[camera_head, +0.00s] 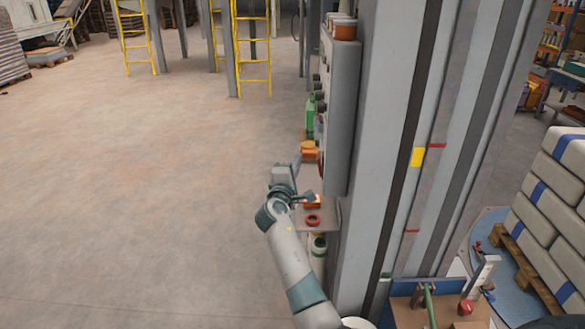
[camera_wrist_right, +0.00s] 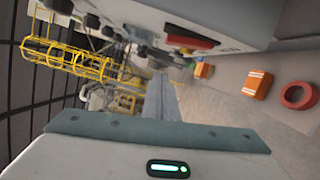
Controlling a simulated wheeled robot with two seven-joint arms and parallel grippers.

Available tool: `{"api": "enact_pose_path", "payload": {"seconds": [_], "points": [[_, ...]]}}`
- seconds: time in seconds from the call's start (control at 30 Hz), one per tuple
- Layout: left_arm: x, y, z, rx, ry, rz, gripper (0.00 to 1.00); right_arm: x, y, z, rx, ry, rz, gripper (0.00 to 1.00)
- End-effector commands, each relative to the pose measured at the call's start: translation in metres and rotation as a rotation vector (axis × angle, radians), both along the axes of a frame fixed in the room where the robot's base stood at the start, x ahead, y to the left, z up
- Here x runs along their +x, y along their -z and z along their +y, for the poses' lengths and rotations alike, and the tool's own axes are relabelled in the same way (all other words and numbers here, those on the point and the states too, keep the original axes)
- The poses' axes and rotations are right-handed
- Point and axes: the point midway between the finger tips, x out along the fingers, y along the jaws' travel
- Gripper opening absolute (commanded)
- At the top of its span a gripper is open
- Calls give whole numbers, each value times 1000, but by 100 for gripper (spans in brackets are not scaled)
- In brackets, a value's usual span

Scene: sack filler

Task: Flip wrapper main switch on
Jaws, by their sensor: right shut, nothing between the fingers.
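The grey wrapper control cabinet (camera_head: 341,112) is fixed to the side of the tall column, with dark knobs along its edge. In the right wrist view, a red switch handle (camera_wrist_right: 190,39) with some yellow beside it sits on the cabinet face (camera_wrist_right: 240,22). I cannot tell which position the handle is in. My right gripper (camera_head: 298,160) is shut and empty, reaching up beside the cabinet's lower part. I cannot tell whether it touches the switch. My left gripper is not in view.
Below the cabinet, a shelf (camera_head: 329,211) holds a red ring (camera_head: 313,220) and an orange box (camera_head: 312,202); a green bottle (camera_head: 310,112) stands farther back. The column (camera_head: 385,130) blocks the right. Stacked sacks (camera_head: 555,170) stand beyond it. Open floor (camera_head: 150,190) lies left.

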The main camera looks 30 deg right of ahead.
Motion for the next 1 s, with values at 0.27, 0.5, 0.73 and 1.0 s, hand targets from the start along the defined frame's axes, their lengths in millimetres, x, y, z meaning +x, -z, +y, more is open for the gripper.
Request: {"api": "enact_pose_path", "payload": {"seconds": [0.27, 0.5, 0.73, 1.0], "points": [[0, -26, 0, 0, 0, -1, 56, -15, -8, -27, -1, 1, 1, 0], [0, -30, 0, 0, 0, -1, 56, -20, -8, -34, -1, 0, -1, 0], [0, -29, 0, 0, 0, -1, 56, -20, -7, -35, -1, 0, -1, 0], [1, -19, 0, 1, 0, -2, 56, -11, -4, -35, 19, 1, -12, 0]]}}
